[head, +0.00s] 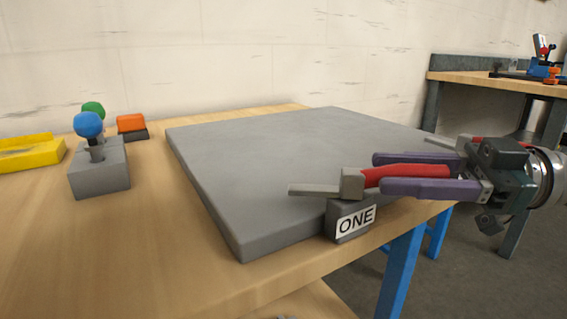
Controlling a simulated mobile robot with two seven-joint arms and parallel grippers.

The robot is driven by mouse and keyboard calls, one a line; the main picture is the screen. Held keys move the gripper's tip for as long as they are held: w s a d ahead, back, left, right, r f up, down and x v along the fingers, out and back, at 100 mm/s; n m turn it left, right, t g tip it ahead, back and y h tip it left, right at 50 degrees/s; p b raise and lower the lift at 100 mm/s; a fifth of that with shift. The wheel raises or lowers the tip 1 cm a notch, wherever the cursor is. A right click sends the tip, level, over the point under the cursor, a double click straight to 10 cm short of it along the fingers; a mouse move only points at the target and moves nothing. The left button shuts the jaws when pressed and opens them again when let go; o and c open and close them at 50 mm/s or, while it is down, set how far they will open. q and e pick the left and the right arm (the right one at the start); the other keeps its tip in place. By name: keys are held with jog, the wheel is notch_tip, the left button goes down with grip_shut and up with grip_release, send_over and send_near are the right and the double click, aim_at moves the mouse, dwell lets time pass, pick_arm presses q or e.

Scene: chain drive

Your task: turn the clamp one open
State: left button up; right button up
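Clamp one (351,218) sits at the near right corner of the grey plate (300,150), with a white "ONE" label on its dark grey body. Its light grey bar (315,190) points left, over the plate's edge area. Its red handle (400,176) points right, away from the plate. My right gripper (400,174) comes in from the right, with its two purple fingers on either side of the red handle. My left gripper is not in view.
A grey block (99,176) with blue and green knobs stands left of the plate. A yellow tray (32,153) and an orange-topped block (131,125) are nearby. Another bench (500,78) stands at the back right. The wooden table (150,240) is clear at front left.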

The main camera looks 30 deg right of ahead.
aim_at(455, 175)
jog(key=shift+o, duration=0.8)
jog(key=v, duration=1)
